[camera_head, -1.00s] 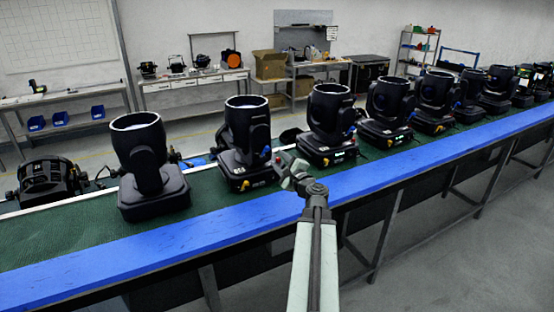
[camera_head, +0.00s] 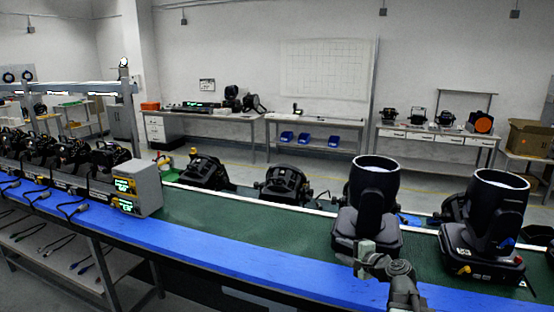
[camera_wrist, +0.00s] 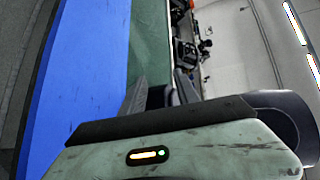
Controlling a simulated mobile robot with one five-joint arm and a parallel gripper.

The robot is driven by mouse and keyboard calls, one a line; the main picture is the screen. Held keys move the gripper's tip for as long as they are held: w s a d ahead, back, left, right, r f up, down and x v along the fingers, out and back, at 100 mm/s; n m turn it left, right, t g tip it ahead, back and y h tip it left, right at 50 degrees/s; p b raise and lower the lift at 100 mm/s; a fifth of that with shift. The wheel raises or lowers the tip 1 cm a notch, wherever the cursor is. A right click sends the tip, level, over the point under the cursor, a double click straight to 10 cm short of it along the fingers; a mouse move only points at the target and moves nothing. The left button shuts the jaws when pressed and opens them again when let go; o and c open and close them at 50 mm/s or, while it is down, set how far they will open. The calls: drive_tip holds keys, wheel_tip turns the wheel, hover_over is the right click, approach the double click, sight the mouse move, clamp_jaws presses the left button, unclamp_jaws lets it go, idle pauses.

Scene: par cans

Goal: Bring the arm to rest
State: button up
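My gripper (camera_head: 364,258) shows in the lower right of the head view, over the near side of the belt and in front of a black par can (camera_head: 372,205). Part of the lamp's base is hidden behind it. In the wrist view, my gripper's (camera_wrist: 161,90) two fingers stand apart with a gap between them. I see nothing held. A dark shape lies beyond the gap, too cropped to name.
The green belt (camera_head: 270,222) with its blue front edge (camera_head: 230,258) runs across the view. A second upright par can (camera_head: 487,225) stands at right. Two lamps lie folded farther left. The belt's middle is clear.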

drive_tip(key=s+a+f+n+g, duration=0.4)
drive_tip(key=a+f+n, duration=0.1)
drive_tip(key=a, duration=0.3)
drive_tip(key=s+a+f+n+g, duration=0.3)
drive_tip(key=s+a+f+n, duration=0.15)
drive_tip(key=a, duration=0.35)
drive_tip(key=s+d+f+n+g+h, duration=0.5)
drive_tip(key=s+d, duration=0.3)
drive_tip(key=s, duration=0.2)
drive_tip(key=shift+s+d+f+g+h, duration=0.35)
drive_tip(key=shift+f+g+h, duration=0.15)
drive_tip(key=shift+f, duration=0.4)
